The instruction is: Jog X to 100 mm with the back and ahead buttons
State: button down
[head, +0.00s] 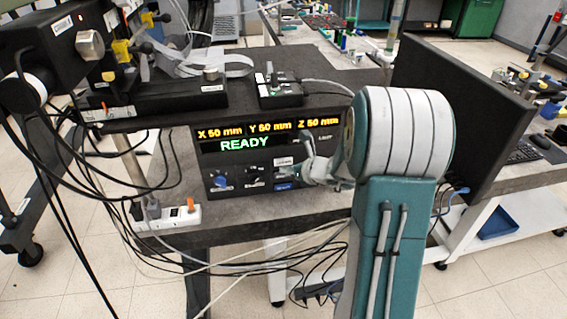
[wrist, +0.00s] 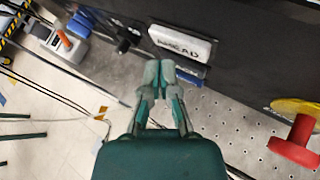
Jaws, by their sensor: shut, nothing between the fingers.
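The black control box (head: 232,163) stands on the bench under a shelf. Its display (head: 268,132) reads X 50 mm, with Y and Z values beside it and READY in green below. The white ahead button (wrist: 183,43) is labelled AHEAD in the wrist view; it also shows in the head view (head: 284,161). A blue button (wrist: 192,76) sits just below it, its label hidden; it also shows in the head view (head: 283,186). My gripper (wrist: 159,69) is shut and empty, its tips just below the ahead button in the picture. Whether they touch the panel is unclear.
A blue knob (head: 221,181) and a black switch (wrist: 125,40) are left of the buttons. A red knob (wrist: 296,145) is at the right of the wrist view. Cables and a white power strip (head: 168,218) lie at the left. A dark panel (head: 455,115) stands right of my arm.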

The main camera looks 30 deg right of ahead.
jog(key=shift+w, duration=0.15)
dwell(0.4)
jog(key=shift+w+d+r, duration=0.1)
jog(key=shift+w+d, duration=0.05)
jog(key=shift+w, duration=0.05)
jog(key=shift+w+d, duration=0.1)
jog(key=shift+w, duration=0.3)
dwell(0.8)
jog(key=shift+s, duration=0.15)
jog(key=shift+s+a, duration=0.25)
jog(key=shift+s, duration=0.4)
jog(key=s, duration=0.2)
jog(key=s+a, duration=0.1)
jog(key=s, duration=0.1)
jog(key=shift+s+a, duration=0.2)
jog(key=shift+s, duration=0.2)
dwell(0.6)
